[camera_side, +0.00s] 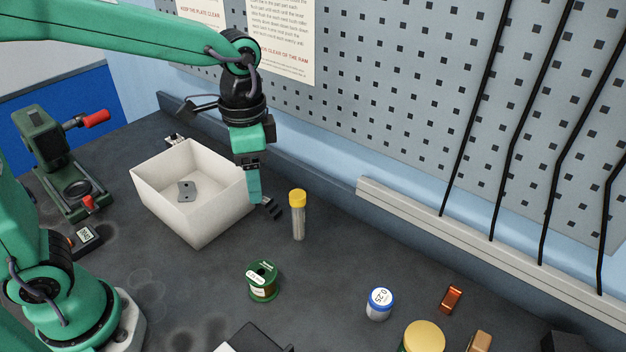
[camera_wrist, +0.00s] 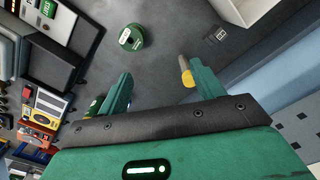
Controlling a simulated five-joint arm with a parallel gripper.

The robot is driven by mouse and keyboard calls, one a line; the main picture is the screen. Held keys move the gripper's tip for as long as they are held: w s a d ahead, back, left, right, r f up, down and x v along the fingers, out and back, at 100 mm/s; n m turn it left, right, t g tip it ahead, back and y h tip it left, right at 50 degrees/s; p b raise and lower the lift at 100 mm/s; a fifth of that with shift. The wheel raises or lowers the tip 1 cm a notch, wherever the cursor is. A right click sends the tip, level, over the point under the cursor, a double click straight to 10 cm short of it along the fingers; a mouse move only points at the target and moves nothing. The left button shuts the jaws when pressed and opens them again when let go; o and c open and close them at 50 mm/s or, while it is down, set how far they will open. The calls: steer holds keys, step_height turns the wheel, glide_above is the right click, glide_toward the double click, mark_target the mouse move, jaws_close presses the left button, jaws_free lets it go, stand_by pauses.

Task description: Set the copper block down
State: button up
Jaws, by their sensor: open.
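The copper block (camera_side: 451,299) lies on the dark bench at the right in the side view, apart from other things. I cannot make it out in the wrist view. My gripper (camera_side: 264,204) is above the bench between the white bin and the yellow-capped tube, well to the left of the copper block and farther back. In the wrist view my gripper (camera_wrist: 162,90) shows its two green fingers spread wide, with nothing held between them.
The yellow-capped tube (camera_side: 298,215) stands close beside my gripper. The white bin (camera_side: 205,222) holds a grey plate. A green press (camera_side: 62,160) is at left.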

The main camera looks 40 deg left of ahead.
steer(key=s+a+r+n+t, duration=0.3)
steer(key=s+a+n+t, duration=0.2)
steer(key=s+a, duration=0.5)
steer(key=shift+s+r+n+t, duration=0.15)
steer(key=shift+r+n+t, duration=0.15)
steer(key=shift+n, duration=0.8)
